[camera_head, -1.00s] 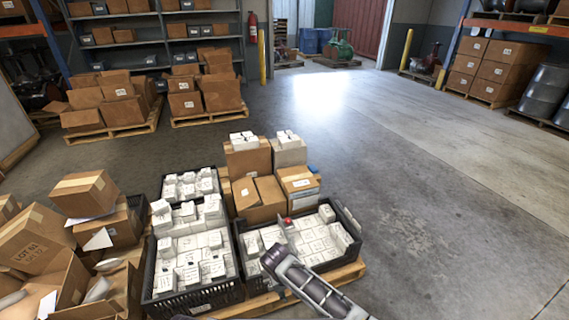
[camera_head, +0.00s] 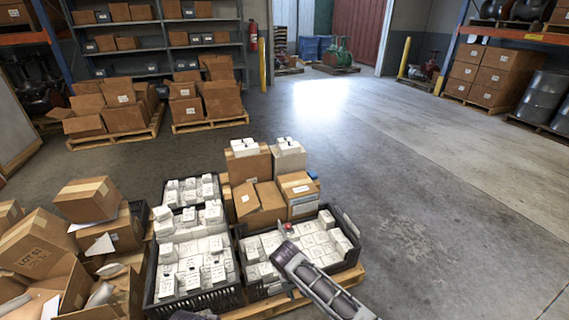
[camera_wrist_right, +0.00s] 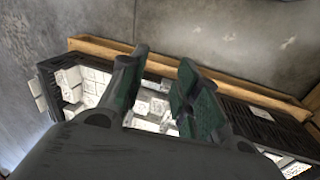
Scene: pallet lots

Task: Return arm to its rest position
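My right arm (camera_head: 318,284) comes in from the lower right in the head view, over the front of the right black crate (camera_head: 353,232). In the right wrist view my right gripper (camera_wrist_right: 161,62) has its two dark fingers apart, with nothing held between them. Small white boxes in black crates show below and between the fingers, apart from them. A dark rounded part (camera_head: 192,315) shows at the bottom edge of the head view; I cannot tell what it is. My left gripper is not in view.
The left black crate (camera_head: 152,275) holds several white boxes. Brown cartons stand behind the right crate on the same wooden pallet (camera_head: 352,277). Open cartons (camera_head: 86,200) crowd the lower left. Loaded shelves and pallets line the back. The concrete floor (camera_head: 430,215) to the right is clear.

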